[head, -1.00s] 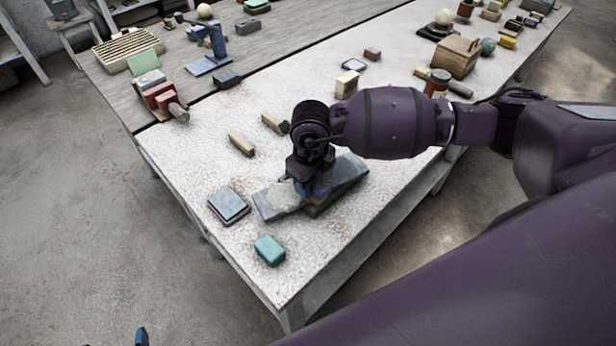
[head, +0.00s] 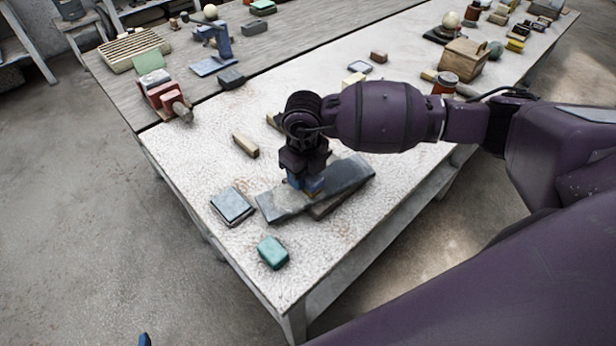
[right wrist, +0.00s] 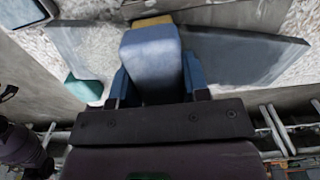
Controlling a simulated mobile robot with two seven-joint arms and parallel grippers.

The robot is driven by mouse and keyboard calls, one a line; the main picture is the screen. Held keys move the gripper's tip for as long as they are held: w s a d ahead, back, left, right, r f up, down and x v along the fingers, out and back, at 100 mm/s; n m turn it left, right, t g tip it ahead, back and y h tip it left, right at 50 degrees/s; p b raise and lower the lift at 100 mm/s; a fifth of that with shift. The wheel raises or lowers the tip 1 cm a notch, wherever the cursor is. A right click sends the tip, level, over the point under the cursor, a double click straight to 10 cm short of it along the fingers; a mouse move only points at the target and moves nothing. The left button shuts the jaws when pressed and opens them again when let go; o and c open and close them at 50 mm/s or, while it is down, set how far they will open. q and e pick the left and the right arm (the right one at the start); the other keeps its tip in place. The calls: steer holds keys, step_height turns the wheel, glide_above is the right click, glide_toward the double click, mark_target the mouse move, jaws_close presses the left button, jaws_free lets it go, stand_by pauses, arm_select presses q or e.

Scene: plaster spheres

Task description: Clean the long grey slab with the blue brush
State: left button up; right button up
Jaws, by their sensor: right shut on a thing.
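The long grey slab (head: 345,180) lies near the front corner of the pale table, raised on a darker block partly hidden beneath it. Pale dusty patches show on it, at its left end in the head view and also in the right wrist view (right wrist: 92,48). My right gripper (head: 305,184) points down over the slab's left-middle part. It is shut on the blue brush (right wrist: 152,60), which has a tan edge at its far end. The brush appears to be on or just above the slab; contact is hidden. Only a small blue tip, perhaps my left gripper, shows at the bottom edge.
A green block (head: 272,252) and a dark-framed grey stone (head: 232,206) lie close to the slab's left end. A tan wooden block (head: 245,145) lies behind. A red vice (head: 165,95) stands at the table's left edge.

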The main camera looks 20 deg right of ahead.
mark_target(315, 180)
steer(key=shift+w+a, duration=0.2)
steer(key=shift+w, duration=0.3)
steer(key=shift+s+d+r+p, duration=0.1)
steer(key=shift+s+d+p, duration=0.25)
steer(key=shift+s, duration=0.45)
steer(key=shift+s+d+p, duration=0.2)
steer(key=shift+s+p, duration=0.1)
steer(key=shift+s, duration=0.35)
steer(key=shift+s+d+p, duration=0.2)
steer(key=shift+s+p, duration=0.05)
steer(key=shift+s, duration=0.4)
steer(key=shift+w+a+b, duration=0.25)
steer(key=shift+w+b, duration=0.05)
steer(key=shift+w, duration=0.4)
steer(key=shift+w+a+b, duration=0.25)
steer(key=shift+w+b, duration=0.1)
steer(key=shift+w, duration=0.35)
steer(key=shift+w+a+b, duration=0.25)
steer(key=shift+w+b, duration=0.05)
steer(key=shift+w, duration=0.4)
